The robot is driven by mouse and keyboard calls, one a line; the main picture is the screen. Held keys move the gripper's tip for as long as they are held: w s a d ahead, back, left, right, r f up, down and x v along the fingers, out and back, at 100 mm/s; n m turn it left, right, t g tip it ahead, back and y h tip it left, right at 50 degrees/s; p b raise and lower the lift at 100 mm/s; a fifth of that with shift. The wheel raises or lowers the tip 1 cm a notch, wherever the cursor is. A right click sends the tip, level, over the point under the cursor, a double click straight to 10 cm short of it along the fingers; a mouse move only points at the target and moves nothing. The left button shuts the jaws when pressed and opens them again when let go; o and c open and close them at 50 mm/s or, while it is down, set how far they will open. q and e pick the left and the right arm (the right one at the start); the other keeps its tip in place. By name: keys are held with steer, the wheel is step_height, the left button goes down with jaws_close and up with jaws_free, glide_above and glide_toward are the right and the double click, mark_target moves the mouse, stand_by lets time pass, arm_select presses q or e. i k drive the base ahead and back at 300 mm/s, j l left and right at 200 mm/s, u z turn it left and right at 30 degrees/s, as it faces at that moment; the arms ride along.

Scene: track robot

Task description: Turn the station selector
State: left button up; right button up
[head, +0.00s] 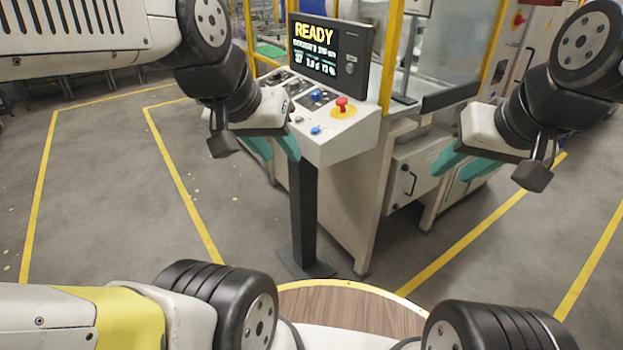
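The control console (345,133) stands on a dark post, its light sloped panel carrying several small controls. Small dark knobs (297,87) sit towards the panel's back left; which one is the station selector I cannot tell at this size. My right gripper (451,174) is right of the console, in front of the machine cabinet, fingers apart and empty.
A screen (328,50) reading READY rises behind the panel. A red mushroom button (341,105) on a yellow base and blue buttons (315,130) are on the panel. A machine cabinet (412,178) stands at right. Yellow-lined grey floor (110,190) is open at left.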

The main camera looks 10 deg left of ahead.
mark_target(275, 75)
steer(key=i+j+z, duration=0.1)
steer(key=i+j, duration=0.15)
steer(key=i+j+z, duration=0.15)
steer(key=j, duration=0.2)
steer(key=i+j+z, duration=0.1)
steer(key=i+j, duration=0.15)
steer(key=i+j+z, duration=0.15)
steer(key=j, duration=0.3)
steer(key=i+j+z, duration=0.1)
steer(key=j, duration=0.3)
steer(key=i+j+z, duration=0.15)
steer(key=j, duration=0.25)
steer(key=i+j+z, duration=0.1)
steer(key=i+j, duration=0.15)
steer(key=j, duration=0.15)
